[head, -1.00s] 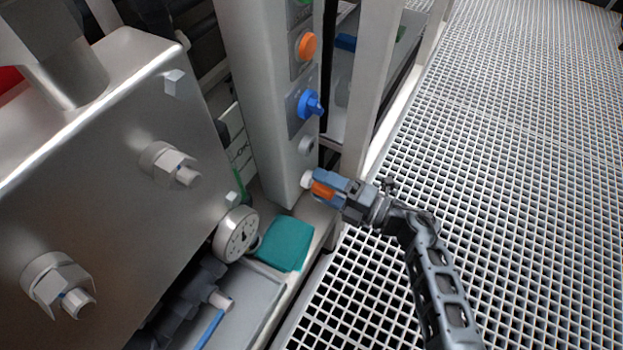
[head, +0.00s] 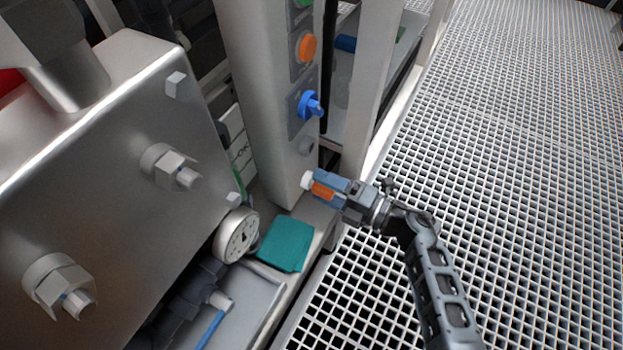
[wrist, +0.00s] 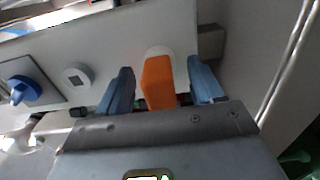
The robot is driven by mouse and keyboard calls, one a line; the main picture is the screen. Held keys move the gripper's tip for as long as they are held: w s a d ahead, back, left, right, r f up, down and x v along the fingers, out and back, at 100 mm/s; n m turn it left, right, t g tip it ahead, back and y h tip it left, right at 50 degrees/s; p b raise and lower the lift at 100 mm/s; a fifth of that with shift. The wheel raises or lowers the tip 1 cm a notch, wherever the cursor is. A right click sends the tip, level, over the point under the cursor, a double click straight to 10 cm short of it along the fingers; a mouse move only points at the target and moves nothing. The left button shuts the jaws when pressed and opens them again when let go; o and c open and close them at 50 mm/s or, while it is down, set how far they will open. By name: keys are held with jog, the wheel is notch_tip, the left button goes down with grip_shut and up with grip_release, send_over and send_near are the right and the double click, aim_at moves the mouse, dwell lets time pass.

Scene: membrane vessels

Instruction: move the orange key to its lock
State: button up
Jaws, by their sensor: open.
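The orange key (head: 323,190) is at the lower end of the grey column, beside a white round piece (head: 307,181). In the wrist view the orange key (wrist: 158,82) stands between my two blue fingers, with a pale round part behind it. My gripper (wrist: 161,82) is open, one finger on each side of the key, with a gap visible on both sides. In the head view my gripper (head: 330,187) is at the column's foot. A grey round lock with a square hole (wrist: 77,77) is left of the key. I cannot tell which lock belongs to the key.
Up the column are a blue knob (head: 309,105) and an orange round button (head: 306,47). A steel block with large bolts (head: 110,180), a gauge (head: 238,236) and a teal cloth (head: 286,245) lie to the left. Open grating floor (head: 520,180) is to the right.

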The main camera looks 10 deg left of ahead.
aim_at(335, 193)
grip_shut()
dwell(0.6)
jog(key=shift+p+v, duration=0.9)
jog(key=shift+v, duration=2.1)
notch_tip(335, 193, up, 12)
jog(key=p, duration=0.9)
jog(key=shift+s+d+f, duration=0.15)
jog(key=shift+d+f, duration=0.1)
jog(key=shift+d, duration=0.2)
